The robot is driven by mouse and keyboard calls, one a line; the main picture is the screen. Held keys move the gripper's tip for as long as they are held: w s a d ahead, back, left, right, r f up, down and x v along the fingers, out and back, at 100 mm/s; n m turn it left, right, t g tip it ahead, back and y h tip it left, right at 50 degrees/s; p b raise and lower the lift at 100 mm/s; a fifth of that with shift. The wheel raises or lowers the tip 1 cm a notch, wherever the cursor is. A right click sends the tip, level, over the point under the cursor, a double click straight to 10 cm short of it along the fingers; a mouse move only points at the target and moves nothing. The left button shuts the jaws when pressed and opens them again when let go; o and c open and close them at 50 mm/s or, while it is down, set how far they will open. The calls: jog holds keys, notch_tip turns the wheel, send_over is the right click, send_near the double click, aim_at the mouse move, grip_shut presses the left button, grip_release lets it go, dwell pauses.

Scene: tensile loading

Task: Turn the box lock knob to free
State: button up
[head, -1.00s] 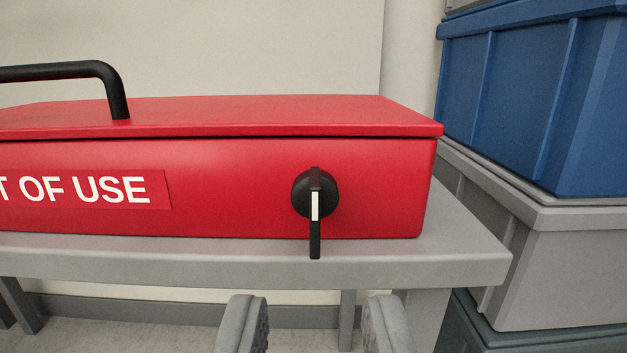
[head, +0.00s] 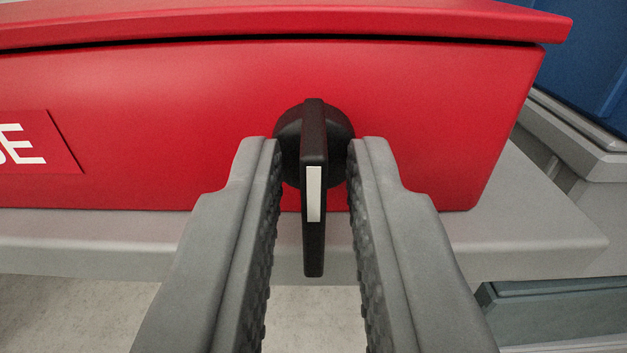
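The red box (head: 180,120) stands on a grey bench, with its lid down and part of a white-lettered label at the left. The black lock knob (head: 314,150) is on its front face. The knob's handle is vertical, with a white mark on it, and its lower end hangs below the box's bottom edge. My gripper (head: 314,160) is open, with one grey finger on each side of the handle. A gap shows between the handle and each finger. The fingertips overlap the edges of the round knob base in the picture; I cannot tell whether they touch it.
The grey bench top (head: 540,210) runs under the box, its front edge just below. A blue crate (head: 590,60) and grey bins (head: 585,135) are stacked at the right. A dark grey-green bin (head: 550,310) sits lower right. Bare floor shows at lower left.

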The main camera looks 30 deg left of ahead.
grip_shut()
jog(key=m, duration=0.3)
jog(key=shift+m, duration=0.4)
jog(key=m, duration=0.4)
jog(key=shift+d+m, duration=0.15)
jog(key=shift+m, duration=0.15)
jog(key=m, duration=0.4)
jog(key=shift+w+f+m, duration=0.1)
jog(key=shift+m, duration=0.2)
jog(key=m, duration=0.4)
jog(key=shift+f+m, duration=0.1)
jog(key=shift+m, duration=0.3)
